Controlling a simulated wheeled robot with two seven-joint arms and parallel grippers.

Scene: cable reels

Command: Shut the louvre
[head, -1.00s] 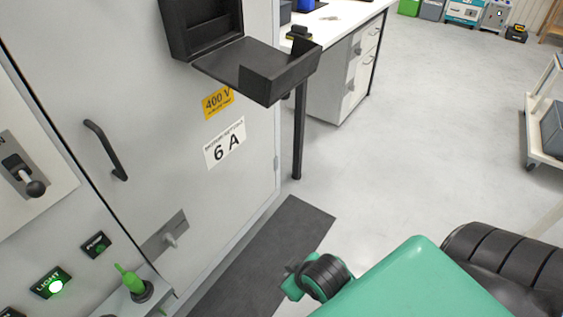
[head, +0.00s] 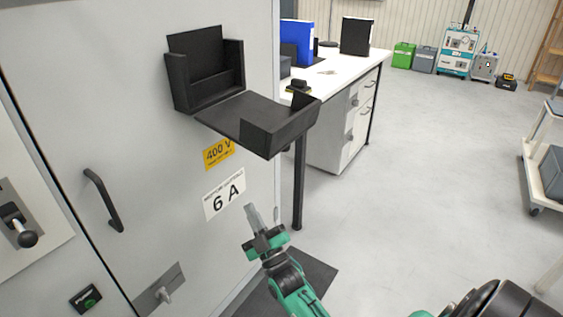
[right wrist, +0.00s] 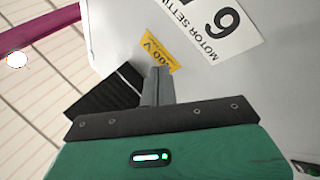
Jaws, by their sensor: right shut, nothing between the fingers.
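A black fitting (head: 207,88) is mounted on the grey cabinet door; it is the likely louvre. Its flap (head: 240,117) sticks out to the right, open, with a raised wall at its outer end. My right gripper (head: 251,213) is shut and empty, pointing up, below the flap and beside the 6 A label, with a gap to the flap. In the right wrist view its closed fingers (right wrist: 157,75) are in front of the yellow 400 V label, beside a dark ribbed part (right wrist: 108,98), probably of the same fitting. My left gripper is not in view.
The cabinet door has a black handle (head: 103,200) and a 6 A label (head: 224,194). A white workbench (head: 345,66) with a black leg stands behind the flap. A trolley (head: 540,170) is at the right. The floor between is clear.

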